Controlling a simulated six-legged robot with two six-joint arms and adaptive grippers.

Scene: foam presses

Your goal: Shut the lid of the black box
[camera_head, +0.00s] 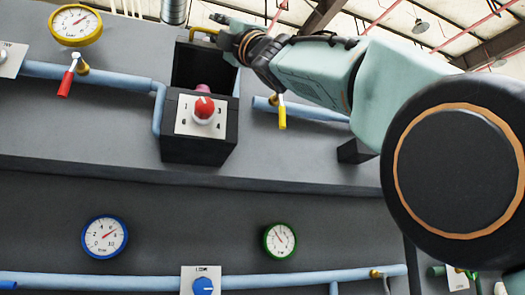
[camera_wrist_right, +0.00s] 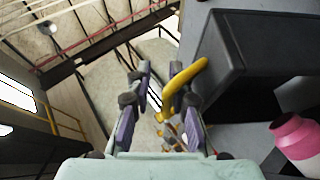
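The black box (camera_head: 198,146) is mounted on the grey panel, with a red knob (camera_head: 204,107) on its white front plate. Its lid (camera_head: 199,65) stands raised, and the lid also shows in the right wrist view (camera_wrist_right: 265,42). A yellow handle (camera_head: 205,31) is at the lid's upper edge. My right gripper (camera_head: 222,35) is at this handle. In the right wrist view the gripper (camera_wrist_right: 165,85) has its fingers apart, with the yellow handle (camera_wrist_right: 183,80) between them, nearer the right finger. A gap shows at the left finger. My left gripper is out of view.
A pink knob (camera_wrist_right: 296,137) sits inside the open box. Blue pipes run on both sides, with a red-handled valve (camera_head: 67,78) at left and a yellow-handled valve (camera_head: 281,112) close at right. A yellow gauge (camera_head: 76,24) is at upper left.

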